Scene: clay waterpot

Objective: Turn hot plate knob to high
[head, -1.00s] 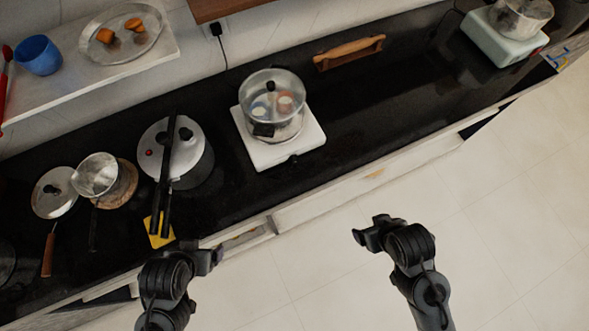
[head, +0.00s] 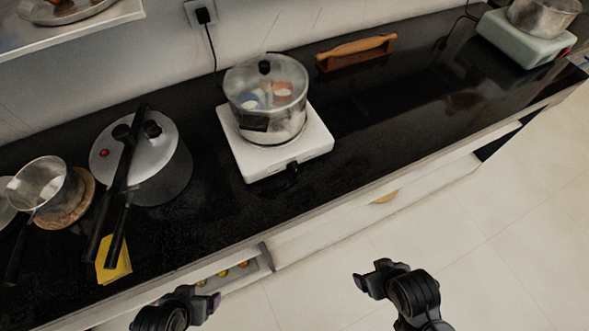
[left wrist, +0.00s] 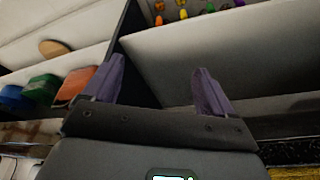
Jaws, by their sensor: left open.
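The white hot plate (head: 251,162) stands on the black counter in the head view, with a lidded glass pot (head: 268,119) on it. Its dark knob (head: 291,169) is on the front side, small and hard to read. My left gripper (head: 203,300) is low in the head view, in front of the counter and well short of the knob. In the left wrist view the left gripper (left wrist: 155,92) is open and empty, its purple fingers apart. My right gripper (head: 368,277) is over the floor in front of the counter; its fingers are too small to read.
A pressure cooker (head: 166,166), a yellow cloth (head: 114,264) and a saucepan (head: 43,184) stand left of the hot plate. A wooden-handled item (head: 356,51) lies behind it. A second, pale green hot plate (head: 522,45) is at the far right. Drawers below the counter hold colourful things (left wrist: 182,14).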

